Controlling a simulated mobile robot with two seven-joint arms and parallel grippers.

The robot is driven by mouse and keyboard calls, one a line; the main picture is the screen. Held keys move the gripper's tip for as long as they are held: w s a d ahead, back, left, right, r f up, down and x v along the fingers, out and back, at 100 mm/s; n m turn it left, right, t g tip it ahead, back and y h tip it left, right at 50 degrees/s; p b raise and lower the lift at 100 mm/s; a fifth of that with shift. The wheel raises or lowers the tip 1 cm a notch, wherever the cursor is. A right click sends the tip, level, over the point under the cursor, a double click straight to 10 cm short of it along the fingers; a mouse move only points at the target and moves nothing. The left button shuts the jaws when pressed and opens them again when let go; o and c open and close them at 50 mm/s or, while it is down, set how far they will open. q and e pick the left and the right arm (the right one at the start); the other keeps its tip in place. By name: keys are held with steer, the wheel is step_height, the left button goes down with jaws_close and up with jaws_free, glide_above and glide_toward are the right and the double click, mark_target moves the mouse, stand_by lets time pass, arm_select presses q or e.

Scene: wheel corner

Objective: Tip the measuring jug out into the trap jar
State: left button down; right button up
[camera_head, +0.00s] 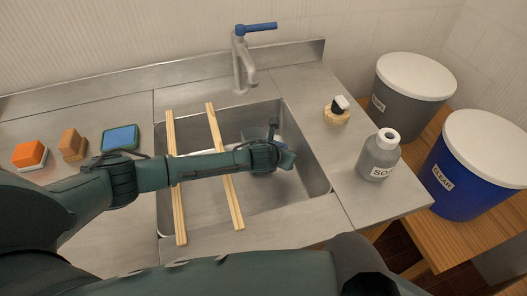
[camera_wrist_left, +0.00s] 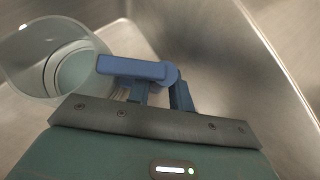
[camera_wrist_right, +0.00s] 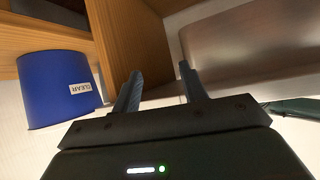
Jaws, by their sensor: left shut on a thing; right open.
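A clear round vessel (camera_wrist_left: 50,62), which looks like the measuring jug, is inside the sink, with a pale base or contents at its bottom. In the head view it shows only partly (camera_head: 256,132), behind my left arm. My left gripper (camera_wrist_left: 158,90) is shut on a blue piece (camera_wrist_left: 130,67) beside the vessel, apparently its handle; the join is not clear. In the head view the left gripper (camera_head: 272,157) is low over the sink's right half. I cannot pick out the trap jar with certainty. My right gripper (camera_wrist_right: 158,85) is open and empty, away from the vessel.
Two wooden slats (camera_head: 228,190) bridge the sink (camera_head: 300,150) under my left arm. A tap (camera_head: 243,65) stands behind. A grey bottle (camera_head: 380,158) and a brush (camera_head: 337,110) stand right of the sink. A grey bucket (camera_head: 405,95) and a blue bucket (camera_head: 465,175) stand farther right.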

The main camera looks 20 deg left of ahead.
mark_target(284, 144)
arm_select(q)
steer(key=shift+r, duration=0.45)
steer(key=shift+r+p, duration=0.85)
steer(key=shift+p, duration=0.2)
steer(key=shift+r+p, duration=0.6)
steer(key=shift+p, duration=0.05)
steer(key=shift+r+p, duration=0.55)
steer(key=shift+p, duration=0.1)
steer(key=shift+r, duration=0.15)
arm_select(e)
steer(key=shift+s+d+r+m+g+h, duration=0.2)
steer(key=shift+d+r+g+h, duration=0.1)
steer(key=shift+d, duration=0.15)
steer(key=shift+s+d+r+m+g+h, duration=0.1)
steer(key=shift+s+d+r+g+h, duration=0.15)
steer(key=shift+d, duration=0.2)
steer(key=shift+w+f, duration=0.1)
steer(key=shift+f, duration=0.05)
arm_select(q)
steer(key=shift+d+r, duration=0.1)
